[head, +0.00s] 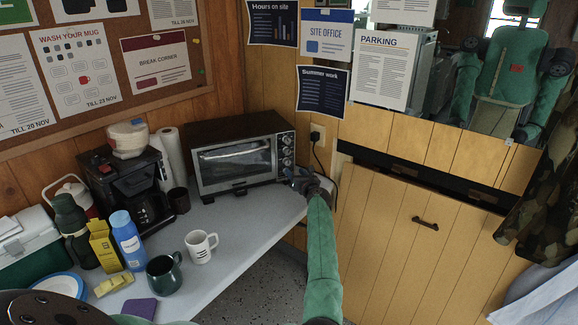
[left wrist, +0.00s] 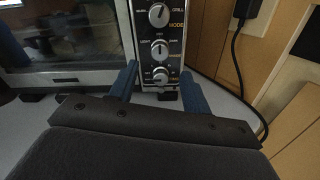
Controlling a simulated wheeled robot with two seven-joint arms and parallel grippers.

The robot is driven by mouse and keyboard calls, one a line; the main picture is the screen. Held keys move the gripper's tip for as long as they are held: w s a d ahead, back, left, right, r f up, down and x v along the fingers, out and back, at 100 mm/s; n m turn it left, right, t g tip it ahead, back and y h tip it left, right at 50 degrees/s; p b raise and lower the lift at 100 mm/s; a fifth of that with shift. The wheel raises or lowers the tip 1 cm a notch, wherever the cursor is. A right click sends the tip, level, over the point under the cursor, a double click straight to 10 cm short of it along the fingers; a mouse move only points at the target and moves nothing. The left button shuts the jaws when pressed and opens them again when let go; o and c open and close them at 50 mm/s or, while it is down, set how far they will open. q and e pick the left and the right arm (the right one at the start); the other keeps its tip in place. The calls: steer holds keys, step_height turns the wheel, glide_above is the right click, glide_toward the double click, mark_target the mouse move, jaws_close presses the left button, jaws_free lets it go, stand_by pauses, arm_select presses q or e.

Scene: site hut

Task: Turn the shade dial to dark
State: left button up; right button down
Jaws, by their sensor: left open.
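The toaster oven (head: 238,152) stands at the back of the counter, with a column of dials on its right side. In the left wrist view the shade dial (left wrist: 159,48) is the middle knob, with small light and dark labels above it. My left gripper (head: 308,180) is in front of the oven's lower right corner. In the left wrist view its two blue fingers (left wrist: 159,86) are apart and empty, either side of the lowest dial and below the shade dial. My right gripper is not in view.
The mode dial (left wrist: 158,14) is above the shade dial and the lowest dial (left wrist: 160,76) is below. A black cord (head: 330,168) hangs from the wall socket right of the oven. A white mug (head: 200,246) and coffee maker (head: 128,185) stand left on the counter.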

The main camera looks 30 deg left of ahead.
mark_target(288, 164)
arm_select(q)
steer(key=p+x, duration=0.1)
steer(key=x, duration=0.5)
steer(key=shift+w+a+r, duration=0.1)
steer(key=shift+w+a, duration=0.35)
steer(key=shift+a, duration=0.15)
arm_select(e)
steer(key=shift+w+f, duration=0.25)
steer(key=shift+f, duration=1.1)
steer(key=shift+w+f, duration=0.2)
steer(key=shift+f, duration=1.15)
arm_select(q)
steer(key=c, duration=1)
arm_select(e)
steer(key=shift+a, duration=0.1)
